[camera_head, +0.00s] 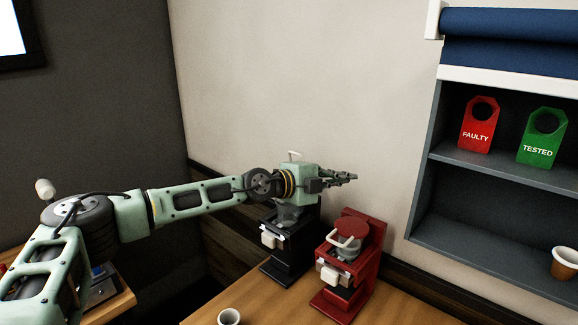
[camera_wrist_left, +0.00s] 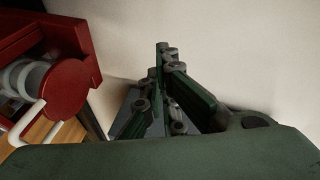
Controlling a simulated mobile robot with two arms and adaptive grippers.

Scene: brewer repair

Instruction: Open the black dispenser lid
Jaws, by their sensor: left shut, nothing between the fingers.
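The black dispenser (camera_head: 289,247) stands on the wooden counter against the wall. Its upper part and lid are mostly hidden behind my left wrist, so I cannot tell whether the lid is up or down. My left gripper (camera_head: 352,178) is shut and empty. It points right, above and beyond the black dispenser, near the pale wall. In the left wrist view my left gripper's fingers (camera_wrist_left: 163,85) are together with nothing between them. My right gripper is in neither view.
A red dispenser (camera_head: 352,250) with a white handle stands right of the black one; its round red lid (camera_wrist_left: 72,88) shows close by in the left wrist view. A cup (camera_head: 229,317) is on the counter front. Shelves hold a red FAULTY tag (camera_head: 478,139), a green TESTED tag (camera_head: 540,151) and a brown cup (camera_head: 564,264).

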